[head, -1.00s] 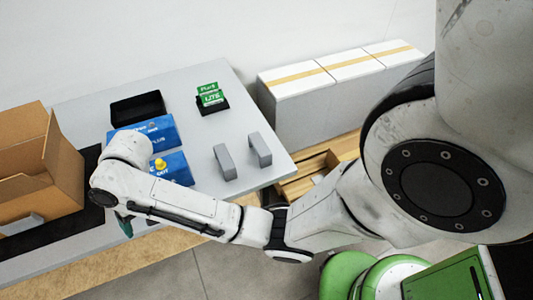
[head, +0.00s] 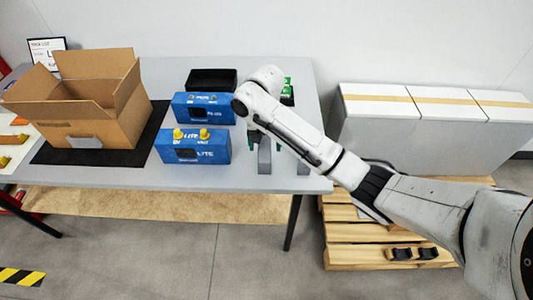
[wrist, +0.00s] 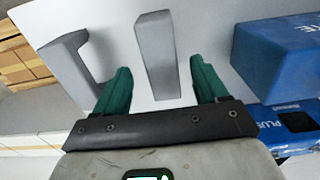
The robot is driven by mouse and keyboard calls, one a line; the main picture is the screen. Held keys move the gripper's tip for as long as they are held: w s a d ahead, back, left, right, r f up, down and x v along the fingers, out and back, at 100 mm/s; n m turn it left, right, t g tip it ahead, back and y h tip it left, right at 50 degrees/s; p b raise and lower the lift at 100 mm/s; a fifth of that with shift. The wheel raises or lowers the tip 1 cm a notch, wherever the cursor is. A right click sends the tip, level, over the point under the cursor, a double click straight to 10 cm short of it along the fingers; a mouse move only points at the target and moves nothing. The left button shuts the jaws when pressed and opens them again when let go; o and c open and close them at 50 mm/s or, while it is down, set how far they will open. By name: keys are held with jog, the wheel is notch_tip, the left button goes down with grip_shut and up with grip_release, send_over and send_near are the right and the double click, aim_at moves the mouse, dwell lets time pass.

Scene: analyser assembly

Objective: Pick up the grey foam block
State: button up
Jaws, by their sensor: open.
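One grey foam block (wrist: 157,50) stands between the two green fingers of my gripper (wrist: 160,68) in the wrist view, with a gap on both sides. A second grey piece (wrist: 70,58) with a bent, bracket-like shape is left of the left finger. In the head view my gripper (head: 265,137) is mostly hidden under my wrist, above the first block (head: 264,158) near the table's right end. The second piece (head: 303,167) shows partly beside it, behind my arm. My gripper is open and holds nothing.
Two blue boxes (head: 203,107) (head: 193,146) stand left of the blocks; the front one has yellow knobs. Behind are a black tray (head: 211,79) and a green-labelled item (head: 287,92). An open cardboard box (head: 85,115) is farther left. A wooden pallet (head: 385,258) lies right of the table.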

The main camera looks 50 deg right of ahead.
aim_at(265, 148)
jog(key=shift+w+f, duration=0.15)
jog(key=shift+f, duration=2.5)
jog(key=shift+c, duration=0.4)
jog(key=c, duration=1)
jog(key=shift+o, duration=0.2)
jog(key=shift+r, duration=0.1)
